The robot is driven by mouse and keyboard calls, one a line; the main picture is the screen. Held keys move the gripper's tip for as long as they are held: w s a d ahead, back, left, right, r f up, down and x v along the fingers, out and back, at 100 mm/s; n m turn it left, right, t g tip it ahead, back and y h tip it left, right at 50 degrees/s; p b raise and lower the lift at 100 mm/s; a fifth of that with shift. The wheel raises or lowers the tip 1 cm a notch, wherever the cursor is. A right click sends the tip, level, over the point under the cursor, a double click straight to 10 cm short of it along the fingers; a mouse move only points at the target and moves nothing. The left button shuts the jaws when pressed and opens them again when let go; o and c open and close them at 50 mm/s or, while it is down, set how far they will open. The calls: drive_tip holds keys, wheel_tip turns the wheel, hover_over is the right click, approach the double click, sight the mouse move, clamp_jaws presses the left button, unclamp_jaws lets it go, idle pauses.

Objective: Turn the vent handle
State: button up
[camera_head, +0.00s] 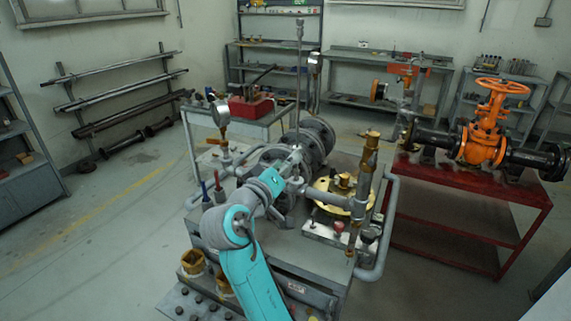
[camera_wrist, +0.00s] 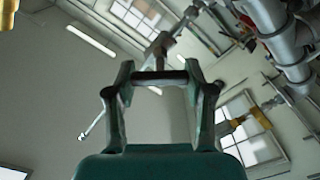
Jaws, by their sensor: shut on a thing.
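The wrist view shows my gripper (camera_wrist: 160,78) from behind, its two grey-green fingers reaching up on either side of a short dark bar. The bar runs level between the fingertips, and I take it for the vent handle (camera_wrist: 160,75). A brownish fitting with a stem (camera_wrist: 162,45) stands just beyond it. In the head view my gripper (camera_head: 296,158) is at the middle of the grey valve assembly (camera_head: 318,138), at the end of my teal arm. The handle is too small and covered to make out there.
A pressure gauge (camera_head: 220,112) stands left of the assembly, and a brass flange (camera_head: 340,195) and upright pipe (camera_head: 366,165) stand close on the right. Two yellowish cups (camera_head: 193,262) sit at the table's front left. An orange valve (camera_head: 484,140) is on a red bench.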

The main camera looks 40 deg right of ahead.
drive_tip(key=n, duration=0.4)
drive_tip(key=shift+w+f+n, duration=0.1)
drive_tip(key=shift+n, duration=0.2)
drive_tip(key=shift+f+n, duration=0.1)
drive_tip(key=shift+n, duration=1.7)
drive_tip(key=o, duration=1.2)
drive_tip(key=shift+a, duration=0.1)
drive_tip(key=v, duration=1.2)
